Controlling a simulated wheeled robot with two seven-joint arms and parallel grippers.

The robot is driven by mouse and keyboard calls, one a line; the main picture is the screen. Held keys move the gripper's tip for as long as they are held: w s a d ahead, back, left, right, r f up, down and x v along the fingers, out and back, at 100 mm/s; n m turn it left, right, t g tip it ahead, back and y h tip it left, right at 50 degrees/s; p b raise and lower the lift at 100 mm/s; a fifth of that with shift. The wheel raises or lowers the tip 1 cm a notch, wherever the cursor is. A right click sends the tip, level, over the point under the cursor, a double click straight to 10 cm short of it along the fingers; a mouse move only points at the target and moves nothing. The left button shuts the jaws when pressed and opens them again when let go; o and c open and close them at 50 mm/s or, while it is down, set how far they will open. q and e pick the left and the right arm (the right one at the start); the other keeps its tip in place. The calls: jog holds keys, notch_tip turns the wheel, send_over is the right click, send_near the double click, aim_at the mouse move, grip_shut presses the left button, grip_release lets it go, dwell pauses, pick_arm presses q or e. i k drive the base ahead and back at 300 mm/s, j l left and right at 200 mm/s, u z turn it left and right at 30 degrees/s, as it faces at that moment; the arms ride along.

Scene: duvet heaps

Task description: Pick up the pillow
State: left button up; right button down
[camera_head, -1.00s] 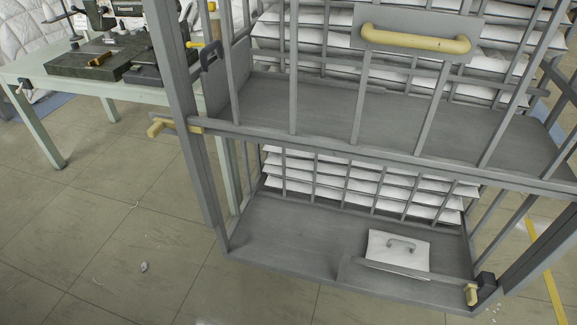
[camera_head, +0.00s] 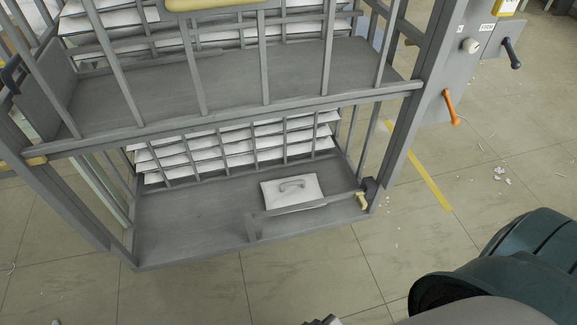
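Neither gripper can be made out. A small dark piece shows at the bottom edge near the middle, and I cannot tell what it belongs to.
A grey barred metal rack (camera_head: 215,120) with two decks fills the left and middle. Stacked white sheets (camera_head: 245,142) show behind its bars. An orange-handled lever (camera_head: 451,107) is at right. Tiled floor (camera_head: 300,270) lies in front.

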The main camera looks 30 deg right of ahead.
aim_at(278, 193)
jog(key=z, duration=0.9)
jog(key=i+l+z, duration=0.1)
jog(key=i+z, duration=0.15)
jog(key=i, duration=0.7)
